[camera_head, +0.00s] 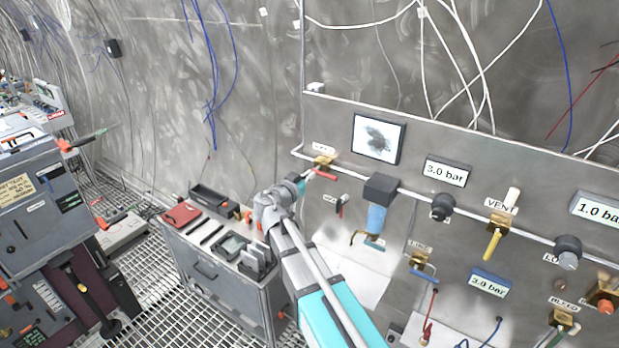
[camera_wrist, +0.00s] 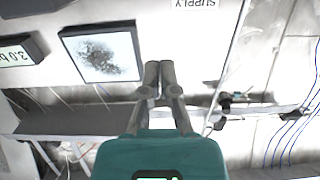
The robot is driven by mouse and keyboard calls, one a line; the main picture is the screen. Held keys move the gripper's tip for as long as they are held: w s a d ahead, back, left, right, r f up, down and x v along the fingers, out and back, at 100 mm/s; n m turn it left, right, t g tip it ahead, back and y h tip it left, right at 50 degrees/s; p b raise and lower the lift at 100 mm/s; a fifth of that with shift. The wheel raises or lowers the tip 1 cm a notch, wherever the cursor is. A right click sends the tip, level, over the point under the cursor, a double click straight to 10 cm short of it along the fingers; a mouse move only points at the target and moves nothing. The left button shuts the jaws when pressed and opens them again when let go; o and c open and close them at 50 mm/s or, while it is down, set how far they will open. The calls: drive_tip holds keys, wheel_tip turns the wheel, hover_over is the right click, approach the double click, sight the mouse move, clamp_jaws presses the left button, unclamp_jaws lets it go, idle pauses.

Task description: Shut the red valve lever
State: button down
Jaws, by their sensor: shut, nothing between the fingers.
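The red valve lever (camera_head: 326,175) shows in the head view at the left end of the panel's pipe. It lies roughly along the pipe, just below a brass valve body (camera_head: 322,161). My gripper (camera_head: 307,176) is at the lever's left end; I cannot tell whether it touches it. In the wrist view my gripper's fingers (camera_wrist: 159,72) are together and hold nothing. The lever cannot be made out in the wrist view, where an upside-down SUPPLY label (camera_wrist: 195,4) shows at the top.
A framed screen (camera_head: 378,138) is right of the valve. A blue-bowled filter (camera_head: 376,218) hangs from the pipe farther right. A yellow-handled vent valve (camera_head: 493,244) and several gauges follow. A grey tool cart (camera_head: 214,282) stands below left of my arm.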

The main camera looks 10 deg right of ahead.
hover_over(326, 174)
drive_tip(key=s+a, duration=0.1)
drive_tip(key=s, duration=0.1)
drive_tip(key=shift+d+f+b, duration=0.15)
drive_tip(key=shift+f+b, duration=2)
drive_tip(key=shift+d+f, duration=0.1)
drive_tip(key=shift+d, duration=0.2)
